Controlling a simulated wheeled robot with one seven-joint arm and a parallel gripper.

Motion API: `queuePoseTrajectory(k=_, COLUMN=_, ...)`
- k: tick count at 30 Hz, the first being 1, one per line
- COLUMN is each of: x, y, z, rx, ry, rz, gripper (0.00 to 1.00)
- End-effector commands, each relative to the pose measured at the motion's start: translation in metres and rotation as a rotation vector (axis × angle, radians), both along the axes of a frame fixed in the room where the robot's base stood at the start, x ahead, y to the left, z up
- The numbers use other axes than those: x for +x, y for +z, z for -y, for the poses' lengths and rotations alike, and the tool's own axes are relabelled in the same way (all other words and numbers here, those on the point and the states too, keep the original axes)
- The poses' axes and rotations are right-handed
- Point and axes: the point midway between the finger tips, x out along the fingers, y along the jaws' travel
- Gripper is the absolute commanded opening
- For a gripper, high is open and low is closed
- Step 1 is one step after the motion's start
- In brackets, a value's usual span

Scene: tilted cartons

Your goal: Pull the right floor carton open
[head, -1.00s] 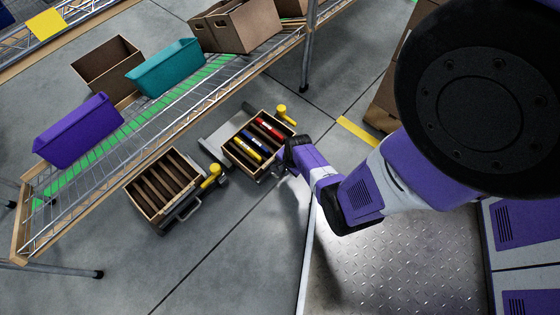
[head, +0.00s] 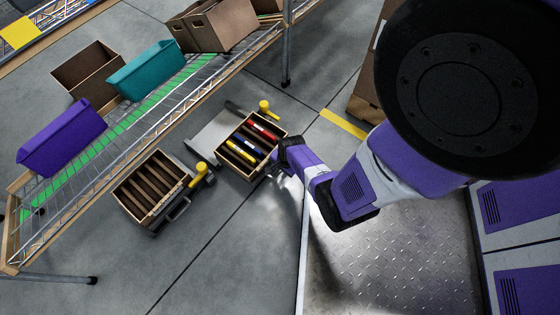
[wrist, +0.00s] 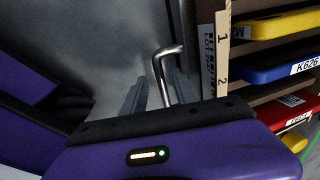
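The right floor carton (head: 226,160) is an open-topped brown box holding red, blue and yellow labelled items. It stands forward of a grey plate (head: 208,132) that shows behind it. My gripper (head: 277,160) is at its near right side, low by the floor. In the wrist view, a bent metal handle (wrist: 164,70) runs between the two ridged fingers of my gripper (wrist: 160,92), which look closed about it; the exact contact is partly hidden. The carton's edge with the marks 1 and 2 (wrist: 222,52) is just to the right, with the coloured items (wrist: 285,68) beyond it.
The left floor carton (head: 150,186), with empty slots and its own handle, stands to the left. Yellow-knobbed levers stand by the left carton (head: 203,168) and behind the right one (head: 265,107). A wire shelf (head: 90,180) with bins runs above. Floor nearer me (head: 225,250) is clear.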

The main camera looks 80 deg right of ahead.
Motion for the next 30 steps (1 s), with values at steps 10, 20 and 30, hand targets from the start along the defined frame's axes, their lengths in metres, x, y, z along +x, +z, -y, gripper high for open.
queuePoseTrajectory(k=10, x=-0.001, y=0.009, z=0.0, rx=-0.001, ry=0.0, rz=0.0, gripper=0.34)
queuePoseTrajectory(k=20, x=-0.009, y=0.058, z=-0.006, rx=-0.002, ry=0.001, rz=0.0, gripper=0.34)
queuePoseTrajectory(k=30, x=-0.013, y=0.077, z=-0.008, rx=0.0, ry=-0.001, rz=0.001, gripper=0.34)
